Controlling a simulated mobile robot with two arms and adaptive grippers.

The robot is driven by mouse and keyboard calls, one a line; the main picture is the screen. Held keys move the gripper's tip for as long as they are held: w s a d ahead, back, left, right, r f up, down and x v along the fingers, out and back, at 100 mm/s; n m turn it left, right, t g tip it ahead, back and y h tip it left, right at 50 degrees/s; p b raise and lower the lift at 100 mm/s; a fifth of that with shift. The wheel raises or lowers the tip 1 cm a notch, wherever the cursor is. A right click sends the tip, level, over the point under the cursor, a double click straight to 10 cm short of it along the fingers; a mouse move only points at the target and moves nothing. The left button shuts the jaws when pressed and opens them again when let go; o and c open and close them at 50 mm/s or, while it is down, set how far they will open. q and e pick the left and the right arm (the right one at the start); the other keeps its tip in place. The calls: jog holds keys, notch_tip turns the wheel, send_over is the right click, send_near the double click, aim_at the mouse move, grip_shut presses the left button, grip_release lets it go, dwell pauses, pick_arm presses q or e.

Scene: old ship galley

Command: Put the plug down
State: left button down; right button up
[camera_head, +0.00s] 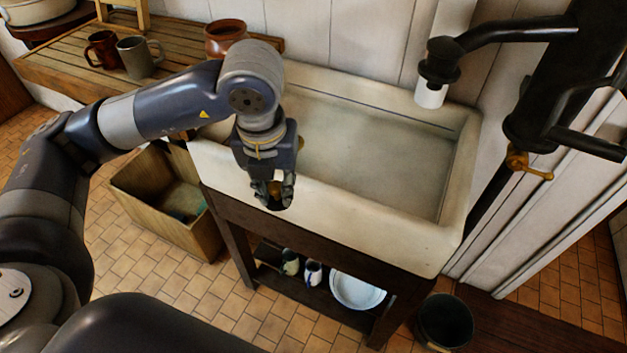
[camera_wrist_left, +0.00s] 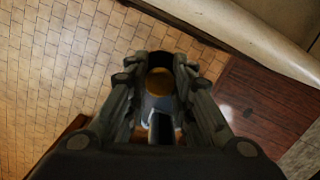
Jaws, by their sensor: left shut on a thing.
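My left gripper (camera_head: 275,198) points down at the front of the white sink (camera_head: 395,222). It is shut on the plug, a small brownish, rounded thing (camera_head: 274,188) mostly hidden by the fingers. In the left wrist view the plug (camera_wrist_left: 160,82) shows as an amber round between the fingertips of the left gripper (camera_wrist_left: 159,90). The sink's pale rim (camera_wrist_left: 250,35) runs across the upper right there, beside the gripper, with floor and dark wood below. The gripper looks to be just outside the basin's front wall. My right gripper is not in view.
A wooden draining board (camera_head: 65,75) holds a brown mug (camera_head: 102,49), a grey mug (camera_head: 138,57) and a brown pot (camera_head: 225,37). A black pump (camera_head: 440,60) stands behind the sink. A wooden crate (camera_head: 150,215) and dark bucket (camera_head: 444,322) stand below. The basin looks empty.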

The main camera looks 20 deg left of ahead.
pick_arm(q)
jog(key=n, duration=0.4)
jog(key=shift+a+r+y, duration=0.1)
jog(key=shift+r+y, duration=0.1)
jog(key=shift+y, duration=0.1)
jog(key=shift+w+a+n, duration=0.1)
jog(key=shift+a+n, duration=0.05)
jog(key=shift+n, duration=0.25)
jog(key=w+a+p, duration=0.1)
jog(key=w+a, duration=0.2)
jog(key=w+a+f+p, duration=0.1)
jog(key=w+a, duration=0.3)
jog(key=w+a+p, duration=0.1)
jog(key=w+a, duration=0.2)
jog(key=w, duration=0.1)
jog(key=shift+w+a+f, duration=0.15)
jog(key=shift+w+a, duration=0.05)
jog(key=shift+a, duration=0.05)
jog(key=shift+a+f+g, duration=0.1)
jog(key=shift+f+g, duration=0.1)
jog(key=shift+g, duration=0.1)
notch_tip(320, 180, down, 3)
jog(key=shift+w+p, duration=0.1)
jog(key=shift+p, duration=0.8)
jog(key=shift+f, duration=0.15)
jog(key=shift+f, duration=0.1)
jog(key=c, duration=1.4)
grip_release()
